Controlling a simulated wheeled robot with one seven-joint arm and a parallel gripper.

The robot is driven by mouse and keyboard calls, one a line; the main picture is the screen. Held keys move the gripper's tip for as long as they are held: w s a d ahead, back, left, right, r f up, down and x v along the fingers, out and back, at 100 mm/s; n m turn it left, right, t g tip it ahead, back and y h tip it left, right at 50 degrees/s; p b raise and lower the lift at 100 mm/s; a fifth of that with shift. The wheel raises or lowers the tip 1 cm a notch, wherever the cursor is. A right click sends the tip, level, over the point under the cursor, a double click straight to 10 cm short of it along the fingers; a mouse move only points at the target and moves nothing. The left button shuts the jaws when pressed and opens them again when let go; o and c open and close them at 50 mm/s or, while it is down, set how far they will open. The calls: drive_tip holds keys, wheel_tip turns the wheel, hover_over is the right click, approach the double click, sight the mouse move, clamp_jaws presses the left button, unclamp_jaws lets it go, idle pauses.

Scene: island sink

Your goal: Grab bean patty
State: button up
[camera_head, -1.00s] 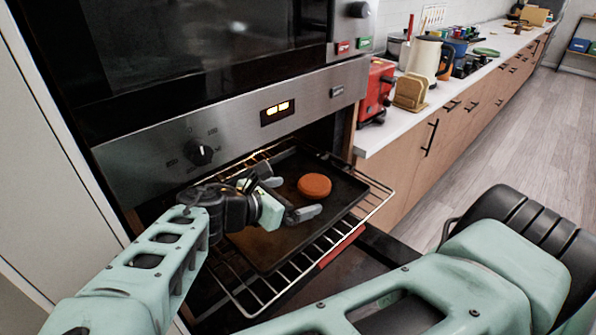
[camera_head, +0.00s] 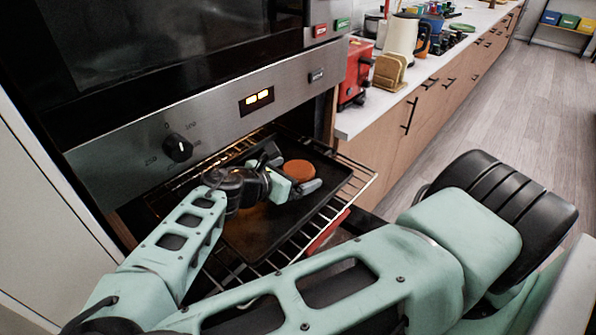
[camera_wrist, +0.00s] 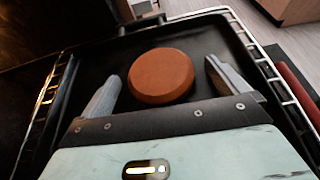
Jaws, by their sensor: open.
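The bean patty (camera_head: 299,171) is a round, flat, reddish-brown disc on a dark baking tray (camera_head: 254,236). The tray rests on a pulled-out oven rack (camera_head: 357,186). My gripper (camera_head: 296,172) is at the patty, low over the tray, with its fingers apart. In the wrist view the patty (camera_wrist: 161,76) lies just ahead of and partly between my two open fingertips (camera_wrist: 163,75), with a gap on each side. My near finger and hand cover a little of the patty's lower edge in the head view.
The oven front with its knob (camera_head: 178,148) hangs above and behind my gripper. The rack's wire edges border the tray. A red toaster (camera_head: 356,73) and a kettle (camera_head: 402,37) stand on the counter to the right. The tray is otherwise clear.

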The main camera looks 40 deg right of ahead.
drive_tip(key=c, duration=1.1)
drive_tip(key=shift+s+r, duration=0.15)
